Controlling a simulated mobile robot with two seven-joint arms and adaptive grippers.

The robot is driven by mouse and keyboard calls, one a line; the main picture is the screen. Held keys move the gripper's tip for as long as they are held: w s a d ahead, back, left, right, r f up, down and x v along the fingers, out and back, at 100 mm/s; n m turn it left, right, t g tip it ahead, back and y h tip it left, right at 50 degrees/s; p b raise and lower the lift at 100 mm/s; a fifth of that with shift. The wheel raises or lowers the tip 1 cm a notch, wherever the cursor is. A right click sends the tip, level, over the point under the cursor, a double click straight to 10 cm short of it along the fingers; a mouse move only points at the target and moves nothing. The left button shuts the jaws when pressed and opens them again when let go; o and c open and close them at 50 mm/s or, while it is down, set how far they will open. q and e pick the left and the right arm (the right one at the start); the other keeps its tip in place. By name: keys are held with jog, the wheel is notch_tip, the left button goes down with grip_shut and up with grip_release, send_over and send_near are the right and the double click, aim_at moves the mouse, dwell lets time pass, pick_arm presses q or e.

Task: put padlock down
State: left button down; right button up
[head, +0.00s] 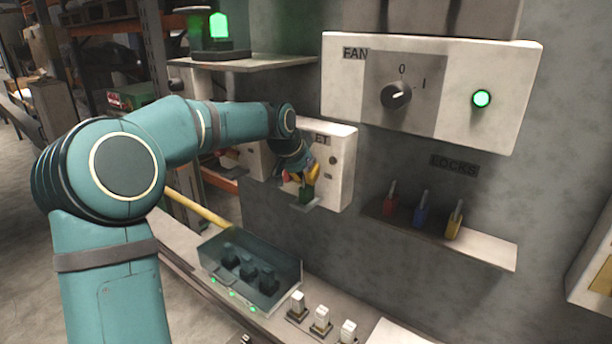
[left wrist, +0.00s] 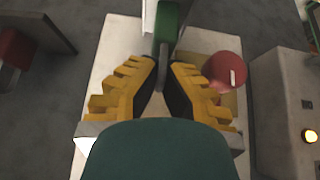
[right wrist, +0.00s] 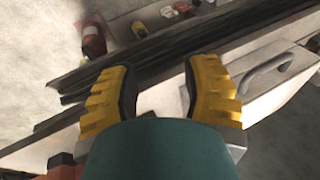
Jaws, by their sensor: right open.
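The green padlock (head: 306,195) is at a small grey ledge (head: 325,203) below a white box on the wall. I cannot tell whether it rests on the ledge or hangs just above it. In the left wrist view the padlock (left wrist: 167,30) shows at the fingertips, its grey part between them. My left gripper (head: 305,174) has its yellow fingers (left wrist: 162,66) closed about that grey part. My right gripper (right wrist: 160,72) is open and empty, away from the padlock; it is not in the head view.
Red (head: 390,204), blue (head: 421,214) and yellow (head: 454,225) padlocks stand on the LOCKS shelf (head: 490,249) to the right. A clear-covered tray (head: 286,290) lies below. The FAN box (head: 515,75) is above right. A red round knob (left wrist: 224,71) is close to my left fingers.

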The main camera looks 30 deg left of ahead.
pick_arm(q)
jog(key=c, duration=1.1)
grip_release()
jog(key=shift+f, duration=0.15)
jog(key=shift+c, duration=0.2)
jog(key=shift+r, duration=0.45)
jog(key=v, duration=1.1)
jog(key=shift+s+r+p, duration=0.2)
jog(key=shift+p, duration=0.2)
